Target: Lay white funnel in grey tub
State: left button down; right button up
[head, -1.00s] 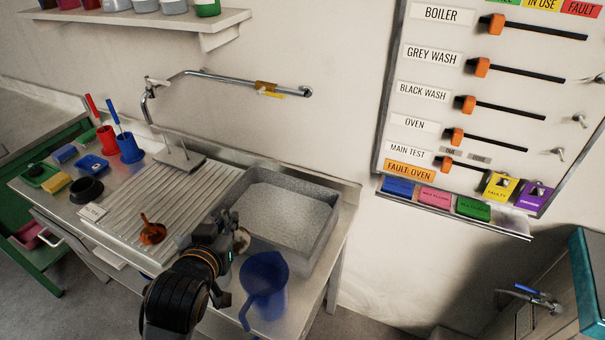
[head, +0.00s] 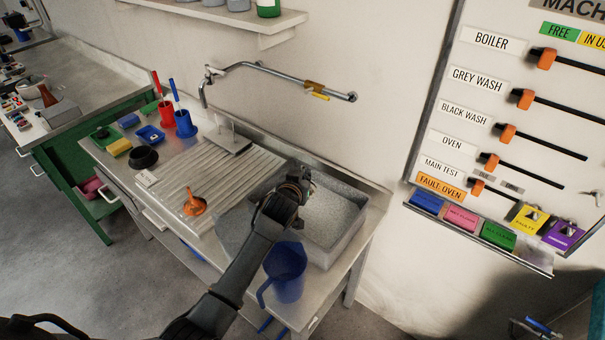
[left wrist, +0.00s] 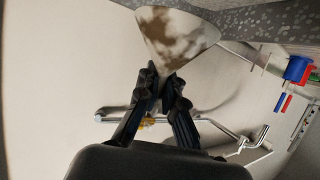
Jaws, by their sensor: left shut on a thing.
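My left gripper (head: 303,186) is over the grey tub (head: 352,238), toward its left part in the head view. In the left wrist view my left gripper (left wrist: 163,82) is shut on the white funnel (left wrist: 178,38), which has brown smudges and flares away from the fingers. The funnel is hidden behind the gripper in the head view. The speckled grey tub surface (left wrist: 270,18) shows along the top of the left wrist view. I cannot tell whether the funnel touches the tub. My right gripper is not in view.
A blue jug (head: 287,272) stands in front of the tub, close to my left arm. An orange funnel (head: 194,203) lies on the ribbed drainer (head: 225,180). A long tap (head: 285,72) reaches above the back of the counter.

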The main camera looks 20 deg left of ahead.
pick_arm(q)
notch_tip(320, 180, down, 5)
jog(key=b, duration=0.3)
jog(key=shift+r+b, duration=0.15)
jog(key=shift+b, duration=0.2)
jog(key=c, duration=1.4)
grip_release()
notch_tip(320, 180, up, 10)
